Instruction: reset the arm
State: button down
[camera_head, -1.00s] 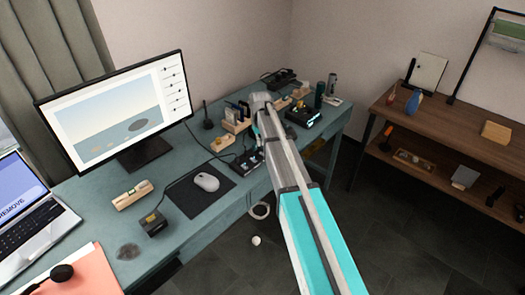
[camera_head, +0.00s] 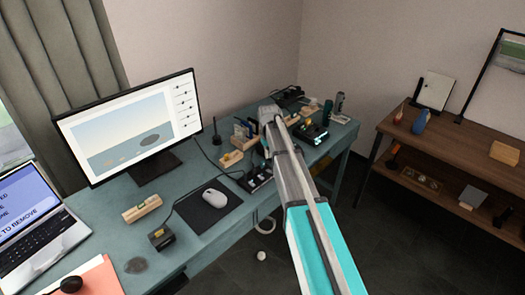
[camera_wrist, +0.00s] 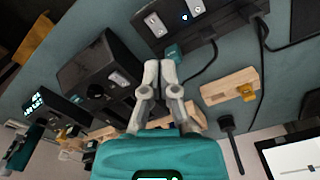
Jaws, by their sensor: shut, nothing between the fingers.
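My arm reaches out over the teal desk (camera_head: 190,235) in the head view, toward its back right part. My gripper shows in the wrist view (camera_wrist: 160,68), with its two grey fingers shut and nothing between them. In the head view the gripper end is hidden behind my own arm. In the wrist view, a black box (camera_wrist: 98,75) is left of the fingertips and a wooden block with a yellow piece (camera_wrist: 230,87) is to the right. I cannot tell whether the fingers touch anything.
A monitor (camera_head: 130,125), a laptop (camera_head: 35,225), a mouse (camera_head: 215,197) on a dark pad and a wooden block (camera_head: 142,208) occupy the desk's left and middle. A black power strip (camera_wrist: 200,20) and cables lie near the gripper. A brown shelf (camera_head: 450,150) stands at right.

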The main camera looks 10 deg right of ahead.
jog(key=s+r+m+p, duration=0.1)
jog(key=s+r+p, duration=0.2)
jog(key=s, duration=2.6)
jog(key=shift+r, duration=0.15)
jog(key=shift+s+d, duration=0.1)
jog(key=shift+s, duration=0.05)
